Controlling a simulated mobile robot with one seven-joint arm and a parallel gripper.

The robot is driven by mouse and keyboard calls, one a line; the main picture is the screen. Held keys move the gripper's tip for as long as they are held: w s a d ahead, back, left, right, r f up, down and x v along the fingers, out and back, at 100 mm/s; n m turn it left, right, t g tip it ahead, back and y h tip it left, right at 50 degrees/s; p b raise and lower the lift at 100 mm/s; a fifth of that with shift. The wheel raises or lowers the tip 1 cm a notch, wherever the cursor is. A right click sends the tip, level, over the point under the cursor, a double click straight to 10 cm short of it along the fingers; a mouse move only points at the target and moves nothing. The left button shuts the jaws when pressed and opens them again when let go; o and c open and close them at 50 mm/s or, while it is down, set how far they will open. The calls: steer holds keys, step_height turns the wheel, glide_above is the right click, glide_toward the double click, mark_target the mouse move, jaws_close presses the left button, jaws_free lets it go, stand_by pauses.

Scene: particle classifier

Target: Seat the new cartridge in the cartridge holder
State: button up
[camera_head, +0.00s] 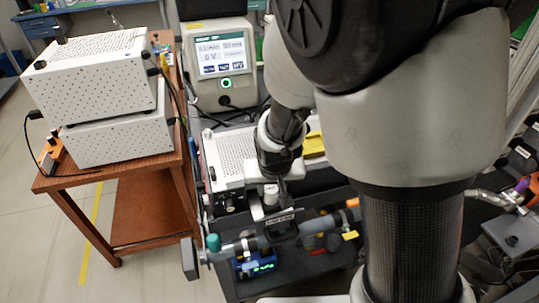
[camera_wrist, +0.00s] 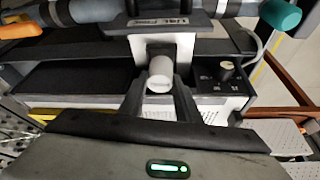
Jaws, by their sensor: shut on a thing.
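My gripper (camera_wrist: 160,88) points down over the cart, with its dark fingers on either side of a short white cylinder (camera_wrist: 160,72), which looks like the cartridge. It is shut on this cylinder. In the head view the cylinder (camera_head: 271,194) shows beside the dark fingers (camera_head: 283,190). Just beyond it in the wrist view stands a white block under a dark bracket with a label (camera_wrist: 168,24), which seems to be the cartridge holder. The labelled bracket (camera_head: 283,219) also shows in the head view. Whether the cylinder touches the holder, I cannot tell; its lower end is hidden.
A horizontal pipe with a teal cap (camera_head: 213,242) runs along the cart's front, past the bracket. A perforated white box (camera_head: 228,158) and a display unit (camera_head: 220,65) stand behind. A wooden table (camera_head: 125,185) with two stacked white boxes is at left. My arm hides much of the right.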

steer(key=shift+f, duration=1.1)
steer(key=shift+f+b, duration=0.25)
steer(key=shift+b, duration=0.15)
steer(key=o, duration=1.1)
steer(key=shift+r, duration=0.1)
steer(key=shift+c, duration=0.2)
